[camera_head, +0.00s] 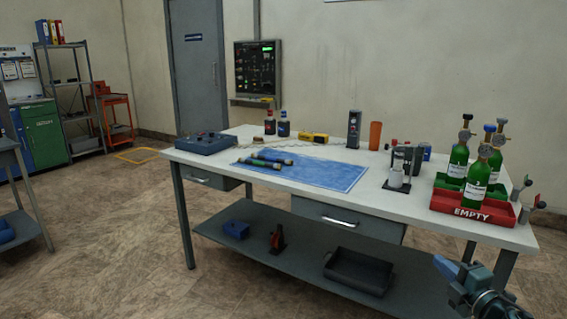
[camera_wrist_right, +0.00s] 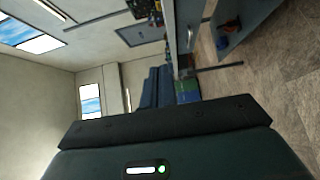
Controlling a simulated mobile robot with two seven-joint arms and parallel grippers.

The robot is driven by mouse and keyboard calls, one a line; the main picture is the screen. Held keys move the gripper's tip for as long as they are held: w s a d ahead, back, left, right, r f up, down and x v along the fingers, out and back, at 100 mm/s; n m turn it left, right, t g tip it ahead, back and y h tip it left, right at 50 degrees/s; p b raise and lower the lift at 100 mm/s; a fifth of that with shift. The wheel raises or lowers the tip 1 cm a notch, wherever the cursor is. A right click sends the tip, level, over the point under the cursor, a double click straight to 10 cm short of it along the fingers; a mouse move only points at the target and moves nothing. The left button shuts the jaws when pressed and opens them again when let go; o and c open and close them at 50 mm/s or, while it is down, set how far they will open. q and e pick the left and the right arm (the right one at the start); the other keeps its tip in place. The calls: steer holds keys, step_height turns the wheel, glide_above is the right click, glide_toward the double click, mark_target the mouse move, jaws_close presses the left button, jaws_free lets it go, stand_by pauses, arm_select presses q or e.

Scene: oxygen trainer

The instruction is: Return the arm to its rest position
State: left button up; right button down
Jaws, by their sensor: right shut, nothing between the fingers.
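My right gripper (camera_head: 450,278) is at the lower right of the head view, in front of the worktable (camera_head: 405,226) and below its top, apart from everything on it. Its fingers are shut with nothing held. Part of its body is cut off by the picture's bottom edge. The right wrist view shows a dark green and black body with a small green light across its lower part, with the room lying sideways behind it. My left gripper is not in view.
The table bears a red EMPTY tray (camera_head: 473,211) with green bottles, a blue mat (camera_head: 335,176), a blue box (camera_head: 205,143) and an orange cylinder (camera_head: 375,135). Its lower shelf holds a dark tray (camera_head: 358,271). Floor (camera_head: 120,235) to the left is clear.

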steer(key=s+a+f+m+g+h+p, duration=0.1)
steer(key=s+a+f+m+g+p, duration=0.3)
steer(key=s+a+m+p, duration=0.8)
arm_select(q)
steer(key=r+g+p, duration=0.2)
steer(key=p, duration=0.1)
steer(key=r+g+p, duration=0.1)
steer(key=p, duration=0.1)
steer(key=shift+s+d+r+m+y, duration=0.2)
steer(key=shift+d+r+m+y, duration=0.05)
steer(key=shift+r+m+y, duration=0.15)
arm_select(e)
steer(key=s+a+m+g, duration=0.1)
steer(key=s+a+m, duration=0.1)
steer(key=s, duration=0.4)
steer(key=s+a+r+m+g, duration=0.1)
steer(key=s+a+m, duration=0.1)
steer(key=s+a, duration=0.3)
steer(key=s+a+m, duration=0.1)
steer(key=s+a, duration=0.2)
steer(key=s, duration=0.5)
steer(key=shift+s+a+r+m+g, duration=0.2)
steer(key=shift+a+m+g, duration=0.05)
steer(key=shift+m+g, duration=0.15)
